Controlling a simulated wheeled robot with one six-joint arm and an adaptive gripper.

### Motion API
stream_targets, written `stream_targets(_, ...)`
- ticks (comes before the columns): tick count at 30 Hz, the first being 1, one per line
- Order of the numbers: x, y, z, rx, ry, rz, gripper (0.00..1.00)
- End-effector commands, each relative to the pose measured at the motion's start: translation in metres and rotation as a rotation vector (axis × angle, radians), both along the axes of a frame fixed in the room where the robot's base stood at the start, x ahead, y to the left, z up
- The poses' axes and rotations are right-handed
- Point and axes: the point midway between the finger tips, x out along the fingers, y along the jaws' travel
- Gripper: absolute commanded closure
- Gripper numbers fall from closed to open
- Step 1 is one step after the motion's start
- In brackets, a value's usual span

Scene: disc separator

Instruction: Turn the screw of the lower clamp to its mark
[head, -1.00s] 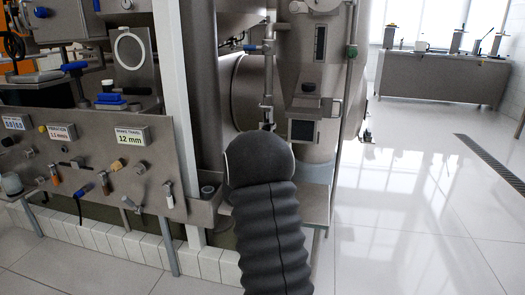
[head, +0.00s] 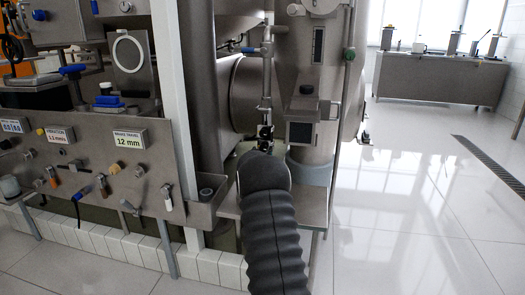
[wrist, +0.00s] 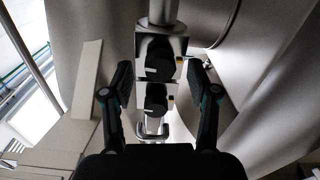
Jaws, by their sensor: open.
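In the wrist view two metal clamps sit one above the other on a vertical rod. The upper clamp's round black screw (wrist: 160,62) has a small yellow mark at its right. The lower clamp's black screw (wrist: 155,98) also has a yellowish mark at its right. My gripper (wrist: 159,76) is open and empty, one finger on each side of the clamps in the picture. I cannot tell how far its fingertips are from the screws. In the head view a clamp (head: 265,133) shows on the rod just above my dark arm, which hides my gripper.
A large steel cylinder (head: 318,120) with a small dark window is right of the rod. The tiled floor (head: 400,210) at right is clear, with a steel bench (head: 440,78) behind.

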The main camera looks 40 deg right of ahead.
Motion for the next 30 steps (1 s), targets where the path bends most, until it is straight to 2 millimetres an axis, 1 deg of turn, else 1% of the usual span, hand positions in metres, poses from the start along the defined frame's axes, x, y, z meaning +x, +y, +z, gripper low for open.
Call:
stream_targets(3,0.0064,-0.0074,0.0001,0.001,-0.001,0.000,0.40)
stream_targets(6,0.0092,-0.0105,-0.0002,0.001,-0.002,0.000,0.40)
stream_targets(15,0.0103,-0.0118,-0.0002,0.002,0.000,0.001,0.40)
stream_targets(16,0.0103,-0.0118,-0.0002,0.002,0.000,0.001,0.43)
stream_targets(17,0.0103,-0.0118,-0.0002,0.002,0.000,0.001,0.50)
stream_targets(18,0.0102,-0.0117,-0.0001,0.002,0.000,0.001,0.60)
stream_targets(20,0.0102,-0.0117,-0.0001,0.002,0.000,0.001,0.75)
stream_targets(21,0.0102,-0.0117,0.0000,0.001,-0.001,0.001,0.85)
stream_targets(23,0.0102,-0.0117,0.0000,0.001,-0.001,0.001,1.00)
stream_targets(30,0.0102,-0.0115,-0.0007,0.008,-0.009,0.001,1.00)
